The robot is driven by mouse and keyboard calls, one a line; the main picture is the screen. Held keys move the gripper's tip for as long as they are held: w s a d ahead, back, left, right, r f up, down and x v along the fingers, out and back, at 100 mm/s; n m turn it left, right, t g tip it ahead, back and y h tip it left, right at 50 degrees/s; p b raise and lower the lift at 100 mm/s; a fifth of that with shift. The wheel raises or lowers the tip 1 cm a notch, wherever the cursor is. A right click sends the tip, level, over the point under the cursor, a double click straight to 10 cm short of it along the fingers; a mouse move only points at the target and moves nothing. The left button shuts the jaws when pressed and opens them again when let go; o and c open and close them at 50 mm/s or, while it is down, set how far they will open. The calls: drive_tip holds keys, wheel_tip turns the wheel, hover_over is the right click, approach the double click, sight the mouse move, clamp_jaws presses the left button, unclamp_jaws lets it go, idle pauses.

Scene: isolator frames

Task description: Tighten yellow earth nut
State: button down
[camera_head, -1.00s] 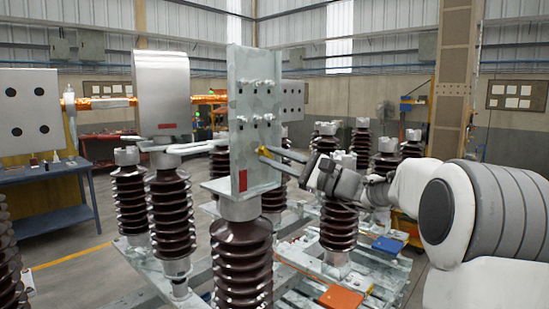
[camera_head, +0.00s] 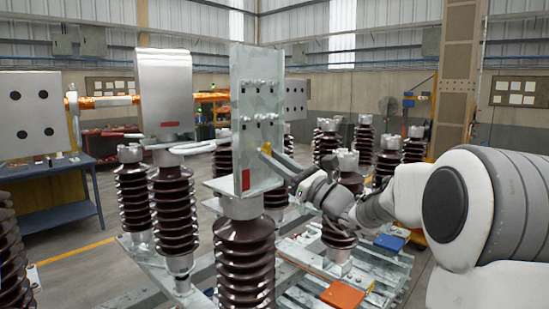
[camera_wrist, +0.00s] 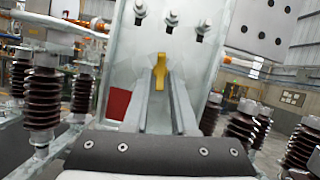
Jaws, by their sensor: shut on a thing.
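The yellow earth nut (camera_head: 266,150) is a small wing-shaped piece at the right edge of the upright grey metal plate (camera_head: 246,110). In the wrist view the yellow earth nut (camera_wrist: 160,70) stands in front of the plate's face, below a row of bolts (camera_wrist: 170,17). My gripper (camera_head: 268,153) reaches it from the right in the head view. In the wrist view my gripper (camera_wrist: 161,80) has its two long fingers on either side of the nut, shut on it. The nut's threads and its seat on the plate are hidden.
A red mark (camera_wrist: 118,103) is on the plate's lower left. The plate stands on a brown ribbed insulator (camera_head: 243,255). More insulators (camera_head: 174,215) stand around it. An orange block (camera_head: 343,295) and a blue block (camera_head: 389,242) lie on the pale frame below my arm.

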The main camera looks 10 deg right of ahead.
idle(0.4)
drive_tip(key=c, duration=0.7)
unclamp_jaws()
drive_tip(key=shift+c, duration=0.2)
drive_tip(key=b+v, duration=0.3)
drive_tip(key=v, duration=1.4)
drive_tip(key=shift+s, duration=0.2)
drive_tip(key=shift+f, duration=0.1)
